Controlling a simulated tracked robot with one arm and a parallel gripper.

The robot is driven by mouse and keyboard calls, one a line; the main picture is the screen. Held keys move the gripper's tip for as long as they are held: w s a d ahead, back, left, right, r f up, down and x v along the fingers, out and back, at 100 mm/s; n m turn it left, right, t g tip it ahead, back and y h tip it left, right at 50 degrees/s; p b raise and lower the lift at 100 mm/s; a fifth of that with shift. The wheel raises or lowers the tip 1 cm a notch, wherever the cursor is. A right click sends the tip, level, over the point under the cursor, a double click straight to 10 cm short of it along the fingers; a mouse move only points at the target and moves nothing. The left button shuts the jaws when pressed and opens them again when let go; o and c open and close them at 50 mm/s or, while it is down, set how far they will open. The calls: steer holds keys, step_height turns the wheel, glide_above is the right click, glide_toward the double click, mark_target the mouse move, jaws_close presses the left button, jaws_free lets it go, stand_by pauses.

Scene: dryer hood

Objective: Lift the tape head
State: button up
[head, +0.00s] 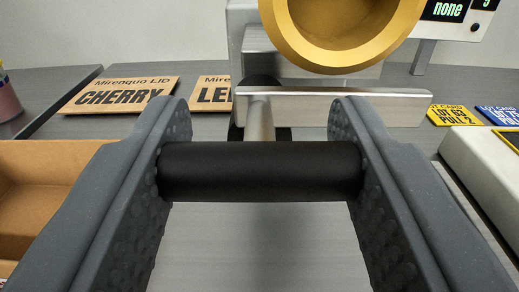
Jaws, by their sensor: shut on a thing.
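My gripper (261,172) is shut on a black cylindrical handle (261,170), with one dimpled grey finger against each end. The handle lies crosswise in the picture. A metal rod (259,118) runs from behind the handle to a machine at the back. That machine has a gold ring (342,40) at the top and a flat silver bar (330,92) below it. I cannot tell which of these parts is the tape head; the handle and rod seem to belong to this machine.
An open cardboard box (40,165) stands at the left. Cards reading CHERRY (118,95) and LE (212,93) lie behind it. A white device (485,160) is at the right, near yellow (453,115) and blue (500,115) cards. A display (445,10) is at upper right. Grey surface (262,250) below the handle is clear.

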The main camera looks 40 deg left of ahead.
steer(key=shift+r, duration=0.3)
steer(key=o, duration=1.4)
steer(key=shift+r, duration=0.1)
steer(key=shift+s+d+f, duration=0.2)
steer(key=shift+s+d, duration=0.1)
steer(key=shift+s, duration=0.05)
steer(key=v, duration=1.2)
steer(key=shift+s+d, duration=0.2)
steer(key=shift+s, duration=0.15)
steer(key=shift+w, duration=0.1)
